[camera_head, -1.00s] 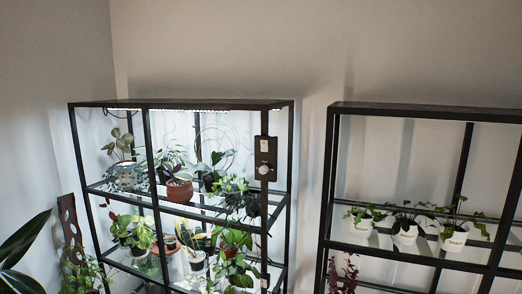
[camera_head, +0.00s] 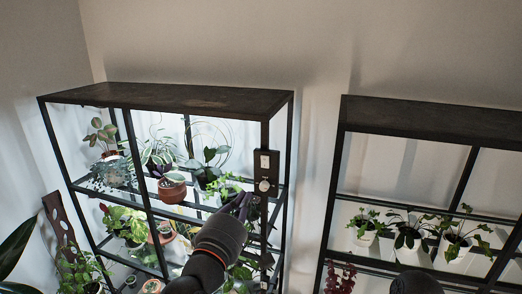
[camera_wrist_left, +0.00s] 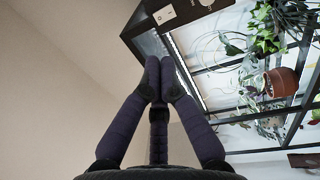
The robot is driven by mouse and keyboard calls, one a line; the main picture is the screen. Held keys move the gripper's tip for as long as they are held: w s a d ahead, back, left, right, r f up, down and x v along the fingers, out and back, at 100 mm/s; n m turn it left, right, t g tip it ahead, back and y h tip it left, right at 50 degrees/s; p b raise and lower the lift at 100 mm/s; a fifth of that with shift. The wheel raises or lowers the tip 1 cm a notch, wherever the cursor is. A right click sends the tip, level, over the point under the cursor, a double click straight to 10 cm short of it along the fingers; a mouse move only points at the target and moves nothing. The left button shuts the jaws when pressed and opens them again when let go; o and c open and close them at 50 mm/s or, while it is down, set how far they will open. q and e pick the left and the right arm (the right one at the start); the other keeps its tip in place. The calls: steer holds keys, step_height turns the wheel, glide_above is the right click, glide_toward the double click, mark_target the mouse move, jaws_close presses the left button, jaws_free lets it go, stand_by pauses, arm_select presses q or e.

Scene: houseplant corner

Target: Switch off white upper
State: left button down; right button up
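A dark control panel (camera_head: 264,177) sits on the front right post of the left plant shelf. The white upper switch (camera_head: 264,162) is a small pale rectangle on it, above a round pale knob (camera_head: 264,186). My left gripper (camera_head: 246,200) is just below and left of the panel, apart from the switch. In the left wrist view, the gripper (camera_wrist_left: 160,65) has its fingertips together with nothing between them. The panel (camera_wrist_left: 185,10) shows at the top there, with the white switch (camera_wrist_left: 164,14) beyond the fingertips.
The lit left shelf (camera_head: 170,97) holds several potted plants, including a terracotta pot (camera_head: 172,190) near the gripper. An unlit right shelf (camera_head: 440,119) carries several white pots (camera_head: 452,250). A gap of bare wall lies between the shelves.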

mark_target(266, 157)
arm_select(q)
steer(key=shift+s+r, duration=0.1)
steer(key=shift+r, duration=0.3)
steer(key=p+x, duration=0.5)
steer(key=x, duration=0.9)
steer(key=shift+r, duration=0.1)
